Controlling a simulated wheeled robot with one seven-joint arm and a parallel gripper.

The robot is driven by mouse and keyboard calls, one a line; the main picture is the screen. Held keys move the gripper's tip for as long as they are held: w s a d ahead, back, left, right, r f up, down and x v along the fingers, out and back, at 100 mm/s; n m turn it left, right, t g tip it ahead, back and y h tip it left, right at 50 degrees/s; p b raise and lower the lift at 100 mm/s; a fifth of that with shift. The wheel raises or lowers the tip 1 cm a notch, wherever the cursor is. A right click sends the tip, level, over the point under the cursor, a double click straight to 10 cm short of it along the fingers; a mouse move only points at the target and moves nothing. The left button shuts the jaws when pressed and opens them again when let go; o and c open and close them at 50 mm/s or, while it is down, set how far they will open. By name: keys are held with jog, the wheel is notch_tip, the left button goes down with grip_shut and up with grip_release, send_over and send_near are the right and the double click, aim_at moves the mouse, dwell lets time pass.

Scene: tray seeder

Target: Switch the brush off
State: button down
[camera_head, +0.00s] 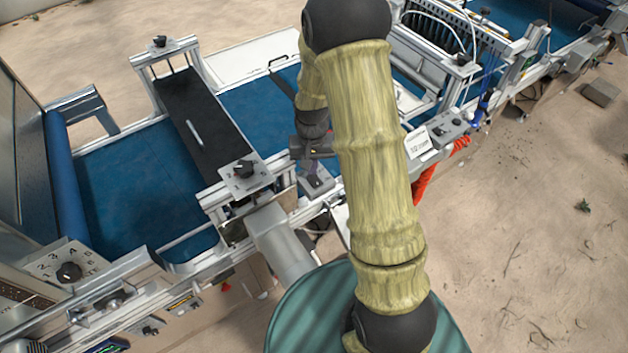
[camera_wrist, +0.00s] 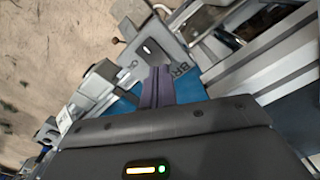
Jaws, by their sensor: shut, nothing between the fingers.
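The grey switch box (camera_head: 318,184) sits on the near rail of the blue-belted machine, just below my gripper (camera_head: 312,160) in the head view. In the wrist view the box (camera_wrist: 145,42) has a dark slot with a small white part in it. Lettering starting "BR" shows on its face, partly hidden behind my fingers. My gripper (camera_wrist: 158,72) is shut and empty, its fingertips at the lower edge of the box face in the picture. I cannot tell whether they touch it, or which way the switch is set.
A black cover (camera_head: 200,125) bridges the blue belt (camera_head: 135,185) to the left. A knob box (camera_head: 243,175) stands left of my gripper, and another control box (camera_head: 447,128) stands right, beside a white label card (camera_head: 418,143). Sandy ground (camera_head: 530,220) is open at right.

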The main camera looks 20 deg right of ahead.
jog(key=shift+f+b, duration=0.7)
jog(key=shift+f, duration=0.3)
dwell(0.9)
jog(key=shift+r, duration=0.1)
jog(key=shift+r+p, duration=2.7)
jog(key=shift+r, duration=0.75)
jog(key=s+r+n+t+b, duration=0.2)
jog(key=s+r+b, duration=0.2)
jog(key=s+r, duration=0.4)
jog(key=s, duration=0.6)
jog(key=shift+s+r+t, duration=0.2)
jog(key=shift+t, duration=0.1)
jog(key=shift+n, duration=0.3)
